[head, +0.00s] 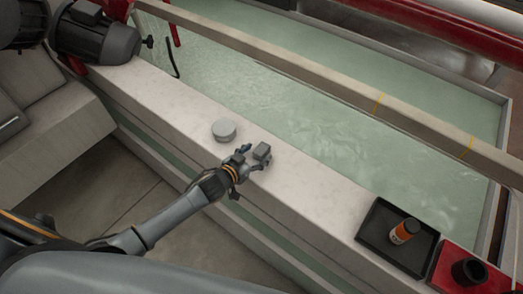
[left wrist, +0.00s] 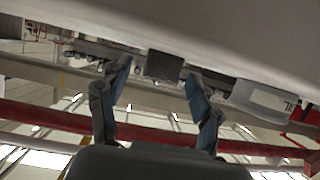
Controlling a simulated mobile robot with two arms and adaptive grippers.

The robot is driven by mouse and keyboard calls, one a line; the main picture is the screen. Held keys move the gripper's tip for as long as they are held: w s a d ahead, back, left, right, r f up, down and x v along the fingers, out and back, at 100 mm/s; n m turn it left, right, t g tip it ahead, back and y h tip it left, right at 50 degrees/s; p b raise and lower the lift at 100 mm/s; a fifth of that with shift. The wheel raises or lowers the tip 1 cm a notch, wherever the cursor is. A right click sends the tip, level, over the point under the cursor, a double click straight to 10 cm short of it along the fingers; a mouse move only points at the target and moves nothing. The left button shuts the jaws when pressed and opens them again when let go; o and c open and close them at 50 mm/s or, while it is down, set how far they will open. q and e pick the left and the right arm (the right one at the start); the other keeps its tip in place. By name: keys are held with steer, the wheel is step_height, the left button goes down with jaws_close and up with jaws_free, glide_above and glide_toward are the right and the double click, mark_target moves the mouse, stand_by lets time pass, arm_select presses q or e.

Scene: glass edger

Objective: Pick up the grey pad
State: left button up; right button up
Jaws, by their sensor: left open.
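The grey pad (head: 262,151) is a small dark grey block on the pale stone ledge (head: 310,187). My left gripper (head: 255,157) is at the ledge, with its fingers open around the pad. In the left wrist view the pad (left wrist: 164,65) shows between the two fingertips of the left gripper (left wrist: 158,72), with gaps on both sides. The fingers do not appear closed on it. My right gripper is in neither view.
A round light grey tin (head: 224,131) stands on the ledge just left of the pad. A black tray (head: 375,240) with an orange bottle (head: 404,231) and a red tray (head: 441,277) with a black cup (head: 468,271) sit further right. A water-filled trough (head: 330,110) lies behind the ledge.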

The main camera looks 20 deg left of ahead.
arm_select(q)
steer(key=shift+x, duration=0.85)
steer(key=shift+f, duration=0.1)
steer(key=shift+c, duration=0.2)
steer(key=c, duration=0.9)
